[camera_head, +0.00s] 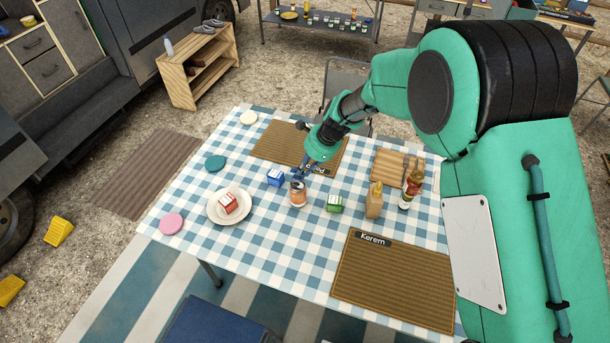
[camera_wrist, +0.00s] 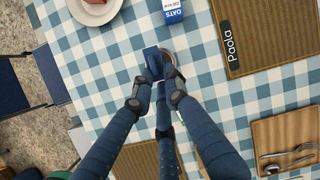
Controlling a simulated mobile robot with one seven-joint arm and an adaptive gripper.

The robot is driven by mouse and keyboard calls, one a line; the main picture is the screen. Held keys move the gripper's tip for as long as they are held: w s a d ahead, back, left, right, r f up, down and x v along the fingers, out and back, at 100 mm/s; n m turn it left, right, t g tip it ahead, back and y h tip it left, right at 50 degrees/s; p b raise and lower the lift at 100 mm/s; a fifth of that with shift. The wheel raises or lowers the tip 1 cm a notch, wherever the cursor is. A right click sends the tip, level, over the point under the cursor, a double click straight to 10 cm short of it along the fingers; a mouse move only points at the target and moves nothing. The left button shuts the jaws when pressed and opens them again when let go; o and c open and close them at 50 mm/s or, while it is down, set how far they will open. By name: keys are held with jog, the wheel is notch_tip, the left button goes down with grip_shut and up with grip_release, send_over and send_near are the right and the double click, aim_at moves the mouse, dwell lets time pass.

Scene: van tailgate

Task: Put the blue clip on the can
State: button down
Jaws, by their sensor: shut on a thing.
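The can (camera_head: 298,198), with an orange and white label, stands upright on the checked tablecloth. My gripper (camera_head: 297,180) is right above the can's top, pointing down. In the wrist view my gripper (camera_wrist: 161,76) is shut on the blue clip (camera_wrist: 152,58), which shows between and just past the fingertips. Part of the can's round rim (camera_wrist: 170,54) shows beside the clip, mostly hidden by the fingers. I cannot tell whether the clip touches the can.
A blue oats box (camera_head: 275,177) stands close left of the can, a green box (camera_head: 334,204) to its right. A white plate (camera_head: 214,212) bears a red box (camera_head: 229,203). A brown holder (camera_head: 374,203) and sauce bottle (camera_head: 410,190) stand further right.

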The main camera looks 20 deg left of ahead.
jog(key=shift+f+b, duration=0.6)
jog(key=shift+f, duration=1.15)
jog(key=c, duration=1.7)
grip_release()
jog(key=shift+f, duration=0.1)
jog(key=shift+c, duration=0.2)
jog(key=p+v, duration=0.3)
jog(key=v, duration=0.9)
jog(key=shift+r, duration=0.25)
